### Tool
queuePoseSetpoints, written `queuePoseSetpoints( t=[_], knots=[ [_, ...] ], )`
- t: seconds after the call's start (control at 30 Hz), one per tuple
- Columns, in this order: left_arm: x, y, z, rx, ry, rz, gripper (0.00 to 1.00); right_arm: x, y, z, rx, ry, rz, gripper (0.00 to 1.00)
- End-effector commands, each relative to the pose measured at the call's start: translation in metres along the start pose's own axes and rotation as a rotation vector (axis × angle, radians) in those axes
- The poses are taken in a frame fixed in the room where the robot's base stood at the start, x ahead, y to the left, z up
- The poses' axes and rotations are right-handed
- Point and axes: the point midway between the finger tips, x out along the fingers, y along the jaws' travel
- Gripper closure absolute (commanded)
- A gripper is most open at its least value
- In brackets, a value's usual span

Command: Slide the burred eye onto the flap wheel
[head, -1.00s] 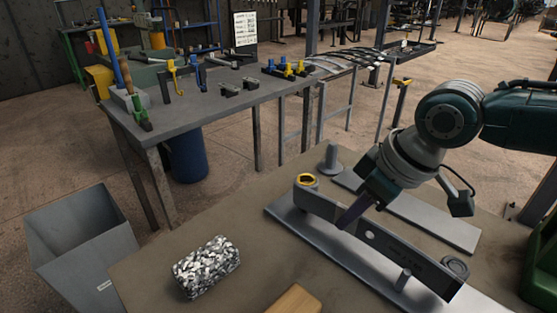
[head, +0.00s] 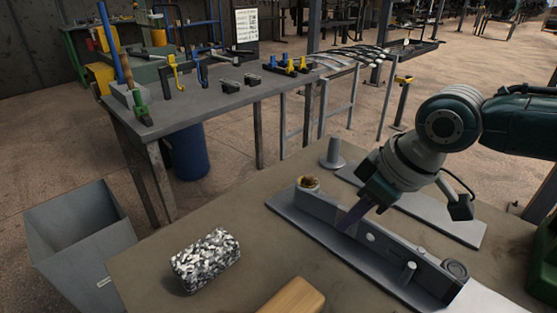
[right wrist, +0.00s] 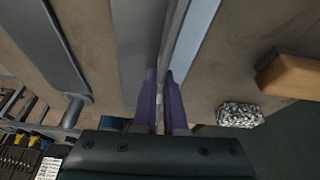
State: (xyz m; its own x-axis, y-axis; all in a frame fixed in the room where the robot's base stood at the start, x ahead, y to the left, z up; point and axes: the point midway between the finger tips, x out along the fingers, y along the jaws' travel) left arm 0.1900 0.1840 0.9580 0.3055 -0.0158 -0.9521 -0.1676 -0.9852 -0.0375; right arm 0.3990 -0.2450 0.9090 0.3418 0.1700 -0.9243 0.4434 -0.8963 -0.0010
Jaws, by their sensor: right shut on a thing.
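The grey leaf spring (head: 335,219) stands on edge along the grey base plate (head: 297,222). Its far-left end has the burred eye (head: 299,185), with a yellowish rim. A brown, rough top, apparently the flap wheel (head: 309,182), shows inside that eye; how far down the eye sits around it is hidden. A plain eye (head: 455,268) is at the near-right end. My right gripper (head: 347,224) is shut on the middle of the leaf from above; its purple fingers also show in the right wrist view (right wrist: 160,100). My left gripper is out of view.
A flanged grey post (head: 332,154) stands behind, near a second flat plate (head: 440,222). A speckled block (head: 206,260) and a wooden block (head: 293,298) lie in front. A grey bin (head: 80,240) stands left, a green crate (head: 540,260) right.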

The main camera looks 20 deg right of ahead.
Motion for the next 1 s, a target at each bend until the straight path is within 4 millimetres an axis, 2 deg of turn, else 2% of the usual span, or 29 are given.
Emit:
queuePoseSetpoints(
  t=[0.03,0.33,0.57,0.67,1.0],
  knots=[
    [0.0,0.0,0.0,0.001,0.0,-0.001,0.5,-0.001,0.001,-0.003,0.0,0.007,0.001,0.89],
    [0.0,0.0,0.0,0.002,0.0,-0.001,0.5,0.0,0.0,-0.001,0.0,0.003,0.001,0.56],
    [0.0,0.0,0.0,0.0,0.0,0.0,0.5,0.001,0.0,0.002,0.0,-0.006,0.0,0.56],
    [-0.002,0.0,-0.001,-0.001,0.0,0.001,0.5,-0.006,0.001,0.002,0.0,-0.004,0.001,0.56],
    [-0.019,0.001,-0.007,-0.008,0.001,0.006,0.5,-0.069,0.001,0.0,-0.001,0.001,0.003,0.56]
  ],
)
